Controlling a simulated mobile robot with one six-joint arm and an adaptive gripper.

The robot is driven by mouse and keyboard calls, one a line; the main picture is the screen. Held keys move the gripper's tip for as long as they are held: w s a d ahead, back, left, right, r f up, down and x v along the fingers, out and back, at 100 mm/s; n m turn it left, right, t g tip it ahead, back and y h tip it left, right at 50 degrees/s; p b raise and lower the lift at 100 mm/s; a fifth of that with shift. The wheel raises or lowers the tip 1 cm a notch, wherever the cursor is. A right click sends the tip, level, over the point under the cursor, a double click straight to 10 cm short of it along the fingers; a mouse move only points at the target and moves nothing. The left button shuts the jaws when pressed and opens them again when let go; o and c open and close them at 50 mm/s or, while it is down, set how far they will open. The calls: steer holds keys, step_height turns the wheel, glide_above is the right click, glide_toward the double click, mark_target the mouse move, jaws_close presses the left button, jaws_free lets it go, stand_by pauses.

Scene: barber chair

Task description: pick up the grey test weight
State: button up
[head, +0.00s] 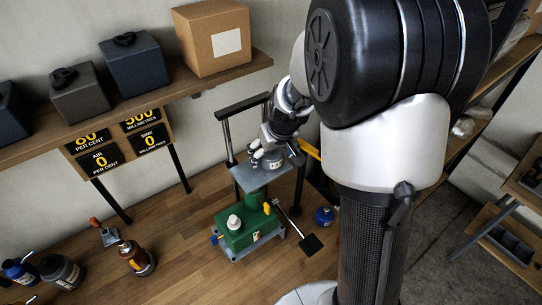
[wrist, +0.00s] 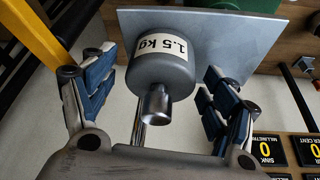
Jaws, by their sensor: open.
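The grey test weight (wrist: 163,72), a cylinder with a narrow neck and a white "1.5 kg" label, rests on a flat grey plate (wrist: 235,45) in the wrist view. My gripper (wrist: 158,80) is open, with one finger on each side of the weight and visible gaps between. In the head view my gripper (head: 267,158) is just above the grey plate (head: 246,181) of a green-based stand (head: 247,232). There the weight is largely hidden by my gripper and cannot be made out clearly.
A black frame (head: 230,138) rises behind the plate, with a yellow bar (wrist: 40,40) close to the fingers. Display panels (head: 120,140) hang below a shelf (head: 150,100) holding dark blocks and a cardboard box (head: 211,38). Bottles (head: 137,258) stand on the bench at left.

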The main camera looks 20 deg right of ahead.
steer(key=shift+c, duration=0.2)
jaws_close()
stand_by(0.7)
steer(key=shift+w+r, duration=0.15)
steer(key=shift+r, duration=0.05)
